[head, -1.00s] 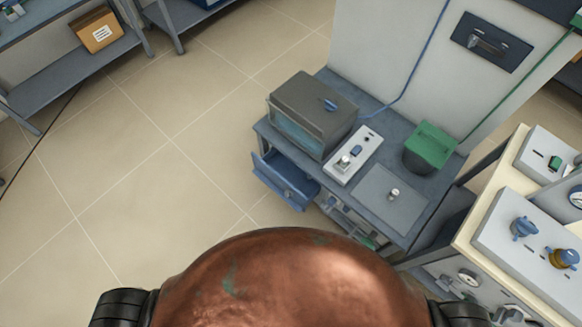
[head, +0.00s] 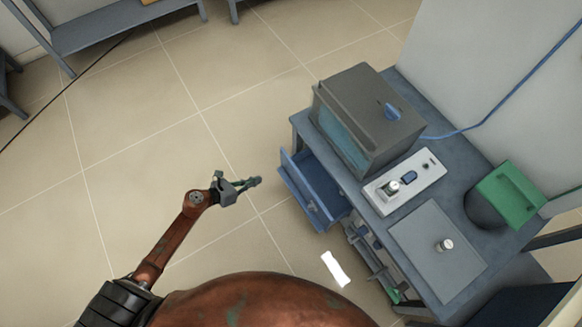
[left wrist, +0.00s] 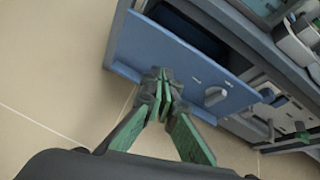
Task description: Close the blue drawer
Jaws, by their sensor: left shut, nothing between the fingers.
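The blue drawer (head: 308,190) stands pulled out from the left side of the grey workbench (head: 448,262), under the dark furnace. My left gripper (head: 257,181) is shut and empty, just left of the drawer front in the head view. In the left wrist view its green-padded fingertips (left wrist: 161,76) overlap the drawer front, left of the knob; I cannot tell whether they touch it. My right gripper is not in view.
On the bench stand the furnace (head: 368,105), a control box (head: 404,182) and a green-lidded dark container (head: 505,198). Below the drawer is an open shelf with small items. Grey shelving (head: 120,25) stands at the back left. The floor left of the drawer is clear.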

